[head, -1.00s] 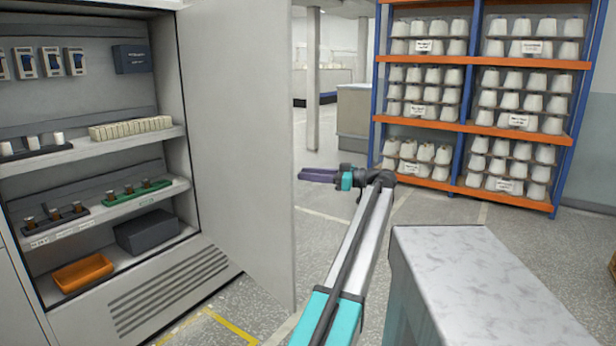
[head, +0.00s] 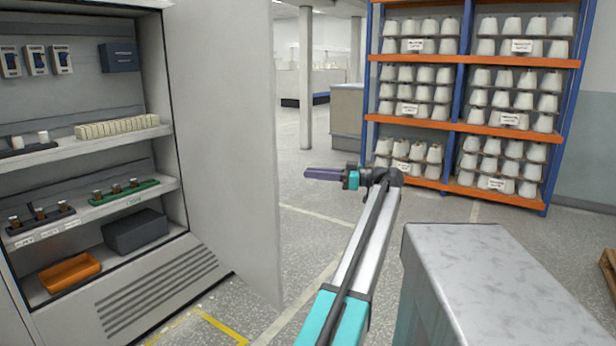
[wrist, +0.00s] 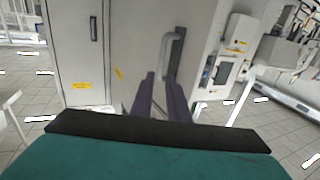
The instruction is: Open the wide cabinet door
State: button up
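The wide cabinet door (head: 222,150) stands swung wide open in the head view, its inner face towards me, and the shelves inside the cabinet (head: 118,262) are exposed. The door's outer face (wrist: 135,50) shows in the wrist view, with a grey bar handle (wrist: 165,52) on a dark mount. My gripper (head: 308,174) is on the outer side of the door, a little right of its free edge in the head view. In the wrist view my gripper (wrist: 160,77) has its two purple fingers apart with nothing held; the handle shows beyond the tips.
A grey-topped block (head: 490,270) stands at the right front, close to my arm. An orange and blue rack (head: 465,130) of white cones stands behind. Open floor (head: 300,240) lies between door and rack. An orange bin (head: 70,272) sits low in the cabinet.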

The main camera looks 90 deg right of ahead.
jog(key=shift+d, duration=0.1)
grip_shut()
jog(key=s+a+f+g+p, duration=0.1)
jog(key=s+a+f+g, duration=0.1)
jog(key=f+g, duration=0.45)
jog(key=s+a+f+g+p, duration=0.1)
jog(key=s+a+f+g, duration=0.2)
jog(key=f, duration=0.7)
jog(key=s+a+f+g+p, duration=0.1)
jog(key=s+f+g, duration=0.1)
jog(key=f+g, duration=0.55)
jog(key=w+a+r+n+g+h+p, duration=0.2)
jog(key=w+a+r+n+g+p, duration=0.3)
jog(key=r, duration=0.4)
jog(key=w+a+r+n+g+h+p, duration=0.1)
jog(key=w+a+r+n+g+p, duration=0.2)
jog(key=w+r+g+p, duration=0.35)
jog(key=w+a+r+n+h+p, duration=0.1)
jog(key=w+r, duration=0.3)
jog(key=w, duration=0.7)
jog(key=w+a+r+n+h+p, duration=0.2)
jog(key=w+a+r+h, duration=0.1)
jog(key=w, duration=0.7)
jog(key=shift+w+a+r+t+p, duration=0.35)
jog(key=shift+a+r+p, duration=0.05)
jog(key=shift+r, duration=0.5)
